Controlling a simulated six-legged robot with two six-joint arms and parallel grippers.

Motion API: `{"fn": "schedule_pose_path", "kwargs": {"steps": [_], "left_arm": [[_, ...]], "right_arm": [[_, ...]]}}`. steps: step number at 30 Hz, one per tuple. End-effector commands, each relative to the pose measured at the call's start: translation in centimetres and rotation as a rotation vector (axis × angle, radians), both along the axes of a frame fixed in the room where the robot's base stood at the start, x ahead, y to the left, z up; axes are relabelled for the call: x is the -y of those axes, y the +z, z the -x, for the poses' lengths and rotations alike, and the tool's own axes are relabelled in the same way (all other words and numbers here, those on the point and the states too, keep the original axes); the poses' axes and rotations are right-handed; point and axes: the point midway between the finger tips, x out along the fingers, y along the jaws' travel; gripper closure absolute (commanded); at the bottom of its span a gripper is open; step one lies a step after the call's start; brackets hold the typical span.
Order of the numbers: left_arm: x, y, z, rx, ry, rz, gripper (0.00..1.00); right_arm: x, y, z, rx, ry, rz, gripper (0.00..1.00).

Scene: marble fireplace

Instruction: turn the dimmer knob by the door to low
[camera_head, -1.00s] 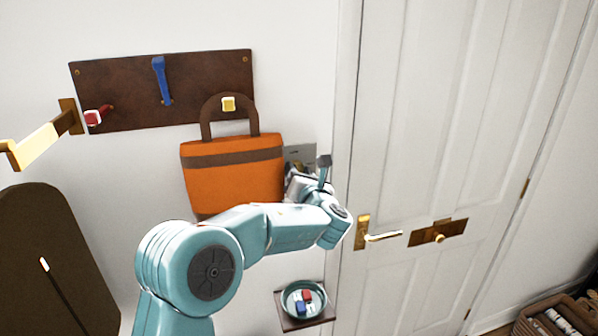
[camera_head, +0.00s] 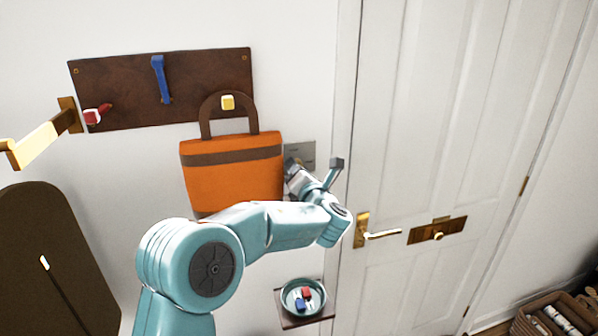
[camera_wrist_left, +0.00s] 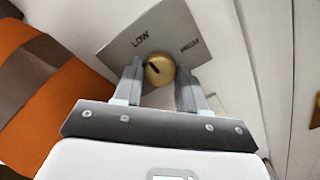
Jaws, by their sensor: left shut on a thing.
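The dimmer knob (camera_wrist_left: 160,70) is a round brass knob with a dark pointer mark, on a grey wall plate (camera_wrist_left: 176,22) marked LOW and HIGH. The mark points up and left in the left wrist view, towards the LOW side. My left gripper (camera_wrist_left: 161,78) has its two fingers on either side of the knob and is shut on it. In the head view the plate (camera_head: 303,150) shows beside the door frame, and my left gripper (camera_head: 300,178) and wrist hide the knob. My right gripper is not in view.
An orange bag (camera_head: 232,172) hangs just left of the plate from a brown peg board (camera_head: 120,90). The white door (camera_head: 440,120) with a brass handle (camera_head: 380,236) is on the right. A small shelf with a dish (camera_head: 303,312) sits below my arm.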

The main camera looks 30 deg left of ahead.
Motion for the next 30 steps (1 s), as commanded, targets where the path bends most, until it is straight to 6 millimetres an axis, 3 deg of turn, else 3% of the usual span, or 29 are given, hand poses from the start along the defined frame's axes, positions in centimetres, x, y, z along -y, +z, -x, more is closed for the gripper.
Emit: {"fn": "schedule_pose_path", "kwargs": {"steps": [5, 6, 17, 23, 30], "left_arm": [[0.1, -0.3, 0.0, -0.004, -0.001, 0.003, 0.89], [0.1, -0.3, 0.0, -0.004, -0.001, 0.003, 0.48], [0.4, -0.2, 0.2, 0.001, -0.001, 0.002, 0.48], [3.2, -0.4, 2.5, 0.002, -0.006, 0.002, 0.48], [8.2, -0.4, 6.8, 0.001, -0.006, 0.002, 0.48]], "right_arm": [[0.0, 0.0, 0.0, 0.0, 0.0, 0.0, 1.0], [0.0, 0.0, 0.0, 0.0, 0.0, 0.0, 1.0], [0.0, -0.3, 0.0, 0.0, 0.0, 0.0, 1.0], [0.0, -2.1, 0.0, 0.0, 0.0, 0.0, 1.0], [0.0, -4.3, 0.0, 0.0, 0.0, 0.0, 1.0]]}}
